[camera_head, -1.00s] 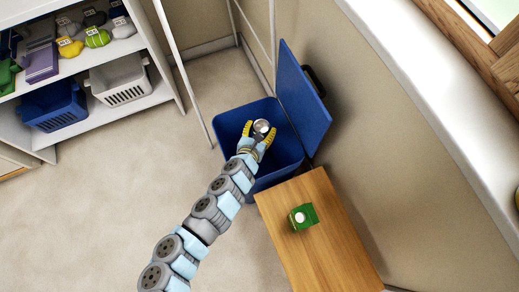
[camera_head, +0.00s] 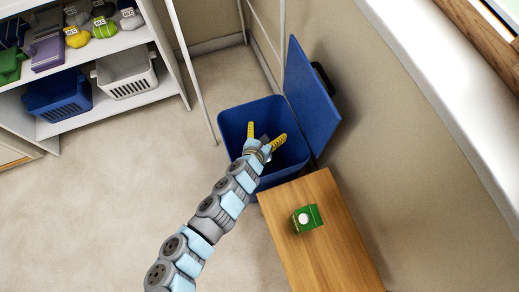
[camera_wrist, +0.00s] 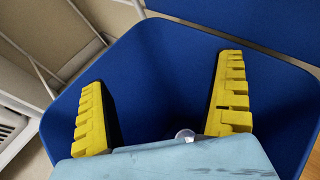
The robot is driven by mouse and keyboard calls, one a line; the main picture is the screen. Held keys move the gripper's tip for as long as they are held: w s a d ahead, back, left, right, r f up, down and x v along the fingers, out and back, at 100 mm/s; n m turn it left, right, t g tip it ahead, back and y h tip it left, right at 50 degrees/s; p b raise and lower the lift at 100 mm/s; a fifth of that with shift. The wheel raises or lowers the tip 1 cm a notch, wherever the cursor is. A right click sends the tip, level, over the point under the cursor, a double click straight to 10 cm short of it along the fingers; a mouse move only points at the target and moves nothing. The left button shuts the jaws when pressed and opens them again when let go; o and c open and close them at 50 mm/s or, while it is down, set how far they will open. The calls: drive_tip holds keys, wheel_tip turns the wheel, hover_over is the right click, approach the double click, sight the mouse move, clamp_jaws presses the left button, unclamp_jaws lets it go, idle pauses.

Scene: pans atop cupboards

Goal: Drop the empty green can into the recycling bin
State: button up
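The blue recycling bin (camera_head: 233,125) stands against the wall with its lid (camera_head: 308,95) up. My gripper (camera_head: 266,132) is over the bin's opening with its yellow fingers spread wide. In the wrist view my gripper (camera_wrist: 165,70) is open, with only the blue bin (camera_wrist: 150,50) showing between the fingertips. A small silvery round end (camera_wrist: 185,134), probably the can's, shows past the palm edge; the rest is hidden. Whether it is in the bin or still near the palm is hard to tell. No green can side is visible there.
Shelves at upper left hold a blue basket (camera_head: 58,98), a white basket (camera_head: 125,75) and other items. The floor at left is clear.

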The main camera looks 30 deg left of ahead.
drive_tip(key=shift+s, duration=0.1)
drive_tip(key=v, duration=1.1)
drive_tip(key=shift+s+r, duration=0.15)
drive_tip(key=shift+s, duration=0.2)
drive_tip(key=shift+d, duration=0.1)
idle(0.8)
